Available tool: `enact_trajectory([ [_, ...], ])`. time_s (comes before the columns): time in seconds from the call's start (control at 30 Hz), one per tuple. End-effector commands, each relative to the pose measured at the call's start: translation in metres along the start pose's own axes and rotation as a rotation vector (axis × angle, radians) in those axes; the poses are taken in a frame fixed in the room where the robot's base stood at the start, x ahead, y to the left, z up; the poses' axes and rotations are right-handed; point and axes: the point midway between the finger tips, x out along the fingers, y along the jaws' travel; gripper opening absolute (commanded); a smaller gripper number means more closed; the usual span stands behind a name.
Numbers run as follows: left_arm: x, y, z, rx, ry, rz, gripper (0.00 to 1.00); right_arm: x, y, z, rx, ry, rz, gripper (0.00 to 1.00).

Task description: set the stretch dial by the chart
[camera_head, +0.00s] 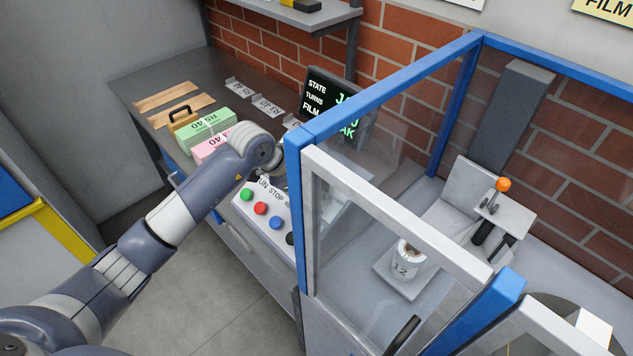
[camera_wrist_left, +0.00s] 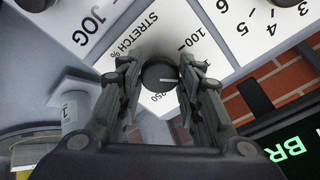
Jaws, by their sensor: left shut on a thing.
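The stretch dial (camera_wrist_left: 160,78) is a dark round knob with a pale pointer mark, in the left wrist view. Its panel face (camera_wrist_left: 160,30) reads "STRETCH %", with "100" and "250" beside the knob; the exact setting is not clear. My left gripper (camera_wrist_left: 161,80) has one finger on each side of the knob and is shut on it. In the head view, my left wrist hides the dial and fingers at the control panel (camera_head: 262,212). A yellow sheet (camera_head: 605,8) reading "FILM", cut off at the top right, may be the chart. My right gripper is not in view.
A dark screen (camera_head: 335,108) behind the panel shows "STATE", "TURNS" and "FILM" in green and white. Green, red and blue buttons line the panel. A blue-framed clear guard (camera_head: 292,160) stands just right of my wrist. Green (camera_head: 207,127) and pink bundles lie on the bench.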

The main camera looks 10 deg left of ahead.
Motion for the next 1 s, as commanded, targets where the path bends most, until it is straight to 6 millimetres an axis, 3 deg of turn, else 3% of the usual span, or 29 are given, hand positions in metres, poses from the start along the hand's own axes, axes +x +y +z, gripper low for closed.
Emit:
enact_trajectory([
  [0.5,-0.0009,-0.0014,-0.0003,-0.019,0.001,-0.007,0.09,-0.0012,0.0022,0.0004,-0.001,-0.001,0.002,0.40],
  [0.53,-0.0009,-0.0015,-0.0003,-0.019,0.001,-0.007,0.35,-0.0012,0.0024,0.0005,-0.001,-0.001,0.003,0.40],
  [0.6,-0.0009,-0.0014,-0.0003,-0.019,0.001,-0.007,0.51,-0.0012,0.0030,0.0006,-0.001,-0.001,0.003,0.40],
  [1.0,-0.0032,-0.0006,0.0001,-0.019,0.000,-0.004,0.54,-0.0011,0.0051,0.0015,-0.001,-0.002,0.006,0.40],
])
